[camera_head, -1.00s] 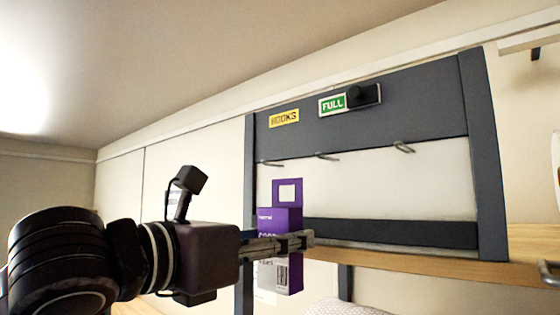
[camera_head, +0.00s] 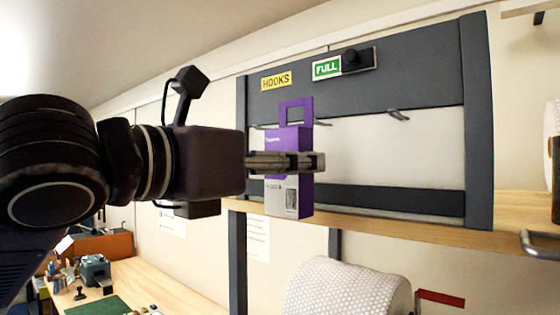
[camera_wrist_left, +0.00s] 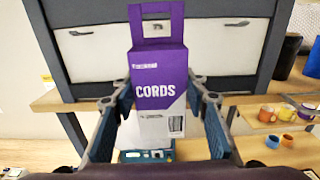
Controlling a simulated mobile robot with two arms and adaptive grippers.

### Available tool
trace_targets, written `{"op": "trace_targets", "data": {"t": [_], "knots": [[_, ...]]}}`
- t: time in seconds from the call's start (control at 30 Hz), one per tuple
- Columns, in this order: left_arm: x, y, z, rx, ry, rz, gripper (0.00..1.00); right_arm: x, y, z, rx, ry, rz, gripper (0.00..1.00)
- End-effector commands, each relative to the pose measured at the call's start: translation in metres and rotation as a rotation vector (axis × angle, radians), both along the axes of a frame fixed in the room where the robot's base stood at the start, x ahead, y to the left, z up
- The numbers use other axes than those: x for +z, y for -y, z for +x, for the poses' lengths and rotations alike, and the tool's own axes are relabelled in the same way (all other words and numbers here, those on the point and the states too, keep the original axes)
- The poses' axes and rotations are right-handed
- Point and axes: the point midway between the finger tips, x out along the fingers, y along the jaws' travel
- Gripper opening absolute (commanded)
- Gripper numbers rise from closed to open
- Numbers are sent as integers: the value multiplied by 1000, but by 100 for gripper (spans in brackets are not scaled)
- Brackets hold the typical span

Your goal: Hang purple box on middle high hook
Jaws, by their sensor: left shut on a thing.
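The purple box (camera_head: 289,150) has a hang tab with a square opening at its top and a white lower part. It is upright in my left gripper (camera_head: 320,162), which is shut on its sides. In the left wrist view the box (camera_wrist_left: 157,80) reads "CORDS" and stands between the fingers (camera_wrist_left: 160,110). The tab stands in front of the hook row. The middle hook (camera_head: 323,123) is mostly hidden behind the tab; only its tip shows beside it. The right hook (camera_head: 398,115) is clear and empty. My right gripper is out of view.
The grey rack (camera_head: 477,120) carries a yellow HOOKS sign (camera_head: 276,81) and a green FULL sign (camera_head: 327,68). It stands on a wooden shelf (camera_head: 500,235). Below are a white roll (camera_head: 345,290) and a workbench (camera_head: 190,280). Cups (camera_wrist_left: 268,112) stand at right in the wrist view.

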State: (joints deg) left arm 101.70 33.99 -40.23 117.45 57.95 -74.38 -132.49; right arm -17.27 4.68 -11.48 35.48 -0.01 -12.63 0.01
Motion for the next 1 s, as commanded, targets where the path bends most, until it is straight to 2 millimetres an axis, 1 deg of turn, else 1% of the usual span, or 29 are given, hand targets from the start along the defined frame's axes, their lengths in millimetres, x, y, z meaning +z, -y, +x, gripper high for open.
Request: {"op": "trace_targets", "data": {"t": [1.0], "knots": [[-7, 35, 49, 0, 1, 1, 10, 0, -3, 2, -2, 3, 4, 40]]}}
